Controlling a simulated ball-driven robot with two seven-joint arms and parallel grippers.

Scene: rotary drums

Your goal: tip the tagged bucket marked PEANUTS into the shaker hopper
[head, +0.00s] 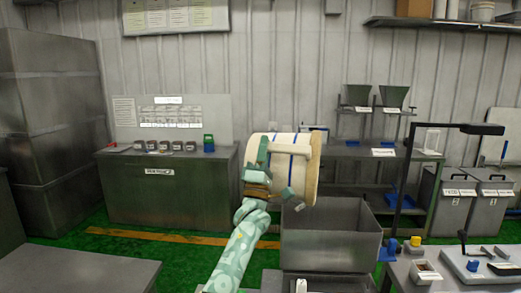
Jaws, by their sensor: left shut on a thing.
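A cream bucket (294,162) with blue stripes is in the middle of the head view, lying tilted on its side in the air. Its rimmed end points right. My left gripper (274,173) is shut on it from the left and front, its pale green fingers against the bucket's side. No PEANUTS marking can be read, and the inside of the bucket is hidden. A large open grey metal hopper (331,250) stands below and slightly right of the bucket, with a gap between them. No material is seen falling. My right gripper is not in view.
A grey cabinet (170,190) with several small jars stands at the back left. A shelf rack with two dark funnels (393,96) is behind right. Grey bins (490,207) stand far right. A worktable with a black lamp post (407,170) is at front right.

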